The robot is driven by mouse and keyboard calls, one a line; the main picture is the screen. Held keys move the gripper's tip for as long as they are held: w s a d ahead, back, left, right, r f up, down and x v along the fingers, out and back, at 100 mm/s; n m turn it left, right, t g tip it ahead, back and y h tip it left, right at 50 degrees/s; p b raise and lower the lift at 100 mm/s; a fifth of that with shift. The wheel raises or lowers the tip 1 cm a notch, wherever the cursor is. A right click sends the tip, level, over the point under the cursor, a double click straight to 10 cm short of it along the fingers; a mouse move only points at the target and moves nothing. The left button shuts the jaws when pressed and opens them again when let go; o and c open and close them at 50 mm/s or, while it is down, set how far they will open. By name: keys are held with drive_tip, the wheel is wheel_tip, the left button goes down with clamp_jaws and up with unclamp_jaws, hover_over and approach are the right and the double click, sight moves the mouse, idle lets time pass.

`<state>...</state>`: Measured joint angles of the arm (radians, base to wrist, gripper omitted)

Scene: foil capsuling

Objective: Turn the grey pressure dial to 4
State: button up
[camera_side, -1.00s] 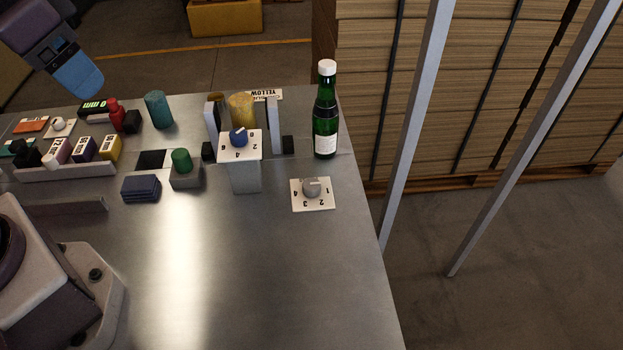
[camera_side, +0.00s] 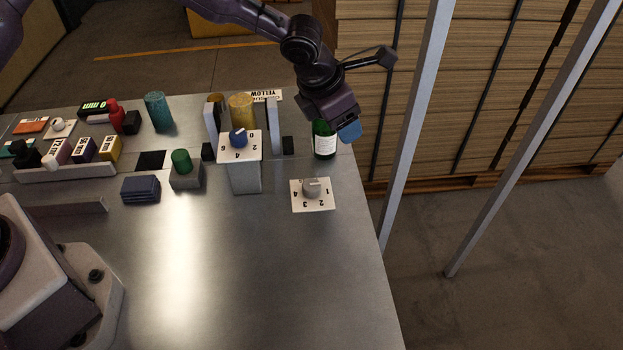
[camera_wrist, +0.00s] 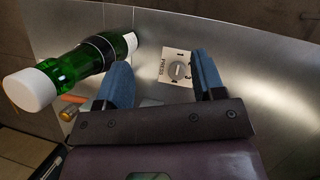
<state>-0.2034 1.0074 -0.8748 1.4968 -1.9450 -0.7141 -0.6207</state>
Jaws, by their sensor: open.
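The grey pressure dial (camera_side: 312,187) sits on a white plate (camera_side: 325,204) near the table's right edge. The plate is numbered 1 to 4, with 1 at the right and 4 at the left in the side view. The dial's pale mark seems to point toward 1. My gripper (camera_side: 348,132) is open and empty, above and behind the dial, in front of the bottle's upper part. In the wrist view, the dial (camera_wrist: 179,71) shows between the two blue fingers of my gripper (camera_wrist: 162,68), beyond their tips and apart from them.
A green bottle (camera_side: 324,146) stands behind the dial, close to my gripper; its white cap (camera_wrist: 30,90) shows in the wrist view. A blue knob (camera_side: 238,137) on a raised stand (camera_side: 245,178) is left of the dial. The table front is clear.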

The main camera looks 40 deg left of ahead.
sight(311, 184)
drive_tip(key=s+a+n+g+y, duration=0.1)
drive_tip(key=s+a+n+g, duration=0.1)
drive_tip(key=s+n+g, duration=0.35)
drive_tip(key=shift+t, duration=0.45)
drive_tip(key=f, duration=1.3)
drive_tip(key=shift+w, duration=0.3)
drive_tip(key=c, duration=0.9)
